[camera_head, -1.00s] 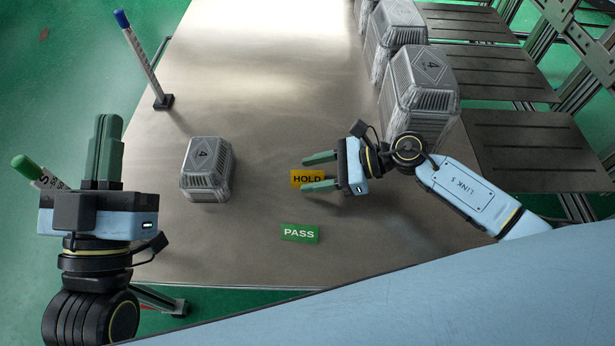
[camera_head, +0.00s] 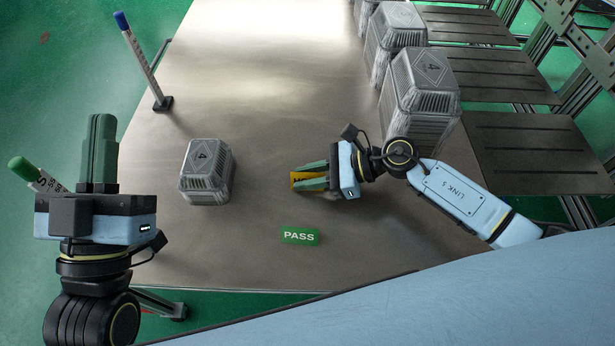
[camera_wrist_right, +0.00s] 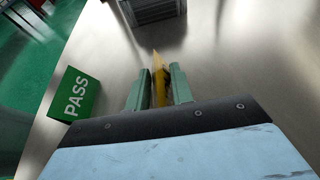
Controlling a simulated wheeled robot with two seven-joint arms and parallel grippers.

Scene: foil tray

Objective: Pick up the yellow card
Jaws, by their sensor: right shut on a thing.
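The yellow card (camera_head: 297,184) is between the fingers of my right gripper (camera_head: 311,177), which is shut on it. Most of its lettering is hidden by the fingers. In the right wrist view the card (camera_wrist_right: 158,68) stands on edge between the two green fingertips (camera_wrist_right: 159,85) and sticks out past them. I cannot tell whether it is clear of the table. My left gripper (camera_head: 101,120) is at the far left, away from the card, with its green fingers together and nothing seen between them.
A green PASS card (camera_head: 299,236) lies in front of the right gripper. A grey foil tray stack (camera_head: 206,172) stands to the left on the metal table (camera_head: 260,100). More stacks (camera_head: 421,95) stand at the right edge. A blue-capped post (camera_head: 143,60) stands at back left.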

